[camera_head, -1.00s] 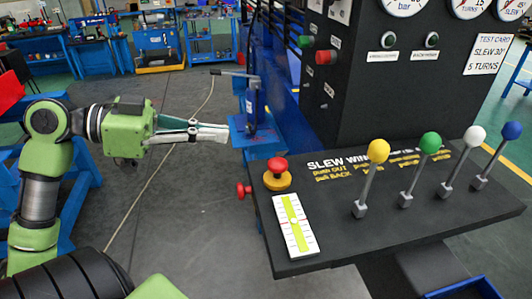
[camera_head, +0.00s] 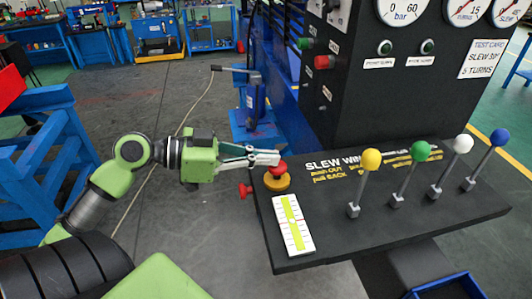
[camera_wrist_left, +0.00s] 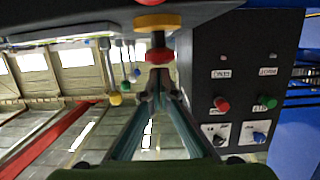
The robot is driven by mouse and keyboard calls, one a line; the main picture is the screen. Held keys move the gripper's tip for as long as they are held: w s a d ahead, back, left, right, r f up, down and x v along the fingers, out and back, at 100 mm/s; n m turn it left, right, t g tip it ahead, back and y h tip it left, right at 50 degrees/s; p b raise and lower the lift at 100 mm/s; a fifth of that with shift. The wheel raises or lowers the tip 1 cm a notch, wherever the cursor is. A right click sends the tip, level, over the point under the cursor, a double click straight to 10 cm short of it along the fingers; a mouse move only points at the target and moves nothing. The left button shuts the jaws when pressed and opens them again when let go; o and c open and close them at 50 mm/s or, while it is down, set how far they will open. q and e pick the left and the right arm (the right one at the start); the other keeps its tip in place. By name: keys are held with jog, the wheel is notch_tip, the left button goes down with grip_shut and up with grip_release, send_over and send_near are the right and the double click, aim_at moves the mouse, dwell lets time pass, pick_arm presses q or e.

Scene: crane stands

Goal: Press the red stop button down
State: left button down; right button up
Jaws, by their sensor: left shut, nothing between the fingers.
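The red stop button (camera_head: 277,168) sits on a round yellow base (camera_head: 277,184) at the left end of the dark control panel (camera_head: 330,235). My left gripper (camera_head: 275,158) is shut and empty, its fingertips over the button and overlapping its top in the head view. In the left wrist view, the red button (camera_wrist_left: 158,55) and its yellow base (camera_wrist_left: 158,21) are just beyond the closed fingertips (camera_wrist_left: 158,77). Whether the fingertips touch the button, I cannot tell. My right gripper is not in view.
Levers with yellow (camera_head: 371,159), green (camera_head: 421,150), white (camera_head: 463,143) and blue (camera_head: 499,137) knobs stand right of the button. A white scale plate (camera_head: 293,224) lies in front of it. A red knob (camera_head: 246,190) sticks out from the panel's left side. A black gauge cabinet (camera_head: 375,100) rises behind.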

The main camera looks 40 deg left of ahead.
pick_arm(q)
jog(key=shift+f, duration=0.15)
jog(key=shift+f, duration=0.1)
jog(key=shift+f+b, duration=0.95)
jog(key=shift+b, duration=0.2)
jog(key=shift+r, duration=0.1)
